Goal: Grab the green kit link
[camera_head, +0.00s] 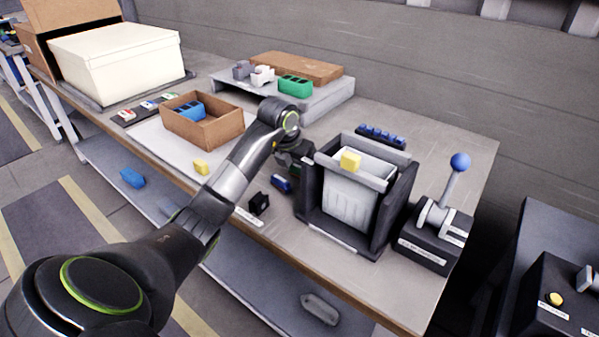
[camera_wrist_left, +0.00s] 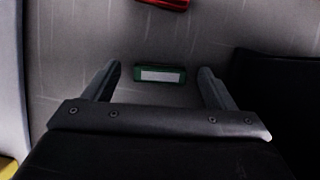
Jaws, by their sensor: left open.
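A small green piece (camera_wrist_left: 160,74) with a pale label-like face lies flat on the grey worktop in the left wrist view, between and below my fingertips. I take it as the green kit link. My left gripper (camera_wrist_left: 160,69) is open, one finger to each side of the piece, with gaps on both sides; I cannot tell how far above it the fingers are. In the head view my left gripper (camera_head: 294,158) is over the worktop, left of the dark-sided bin, and largely hides the piece. My right gripper is not in view.
A dark bin (camera_head: 312,190) holding a yellow block (camera_head: 350,161) stands close right of my gripper. A blue piece (camera_head: 281,183) and a black piece (camera_head: 259,203) lie in front. A cardboard tray (camera_head: 225,139) is to the left. A red piece (camera_wrist_left: 166,3) lies beyond the green one.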

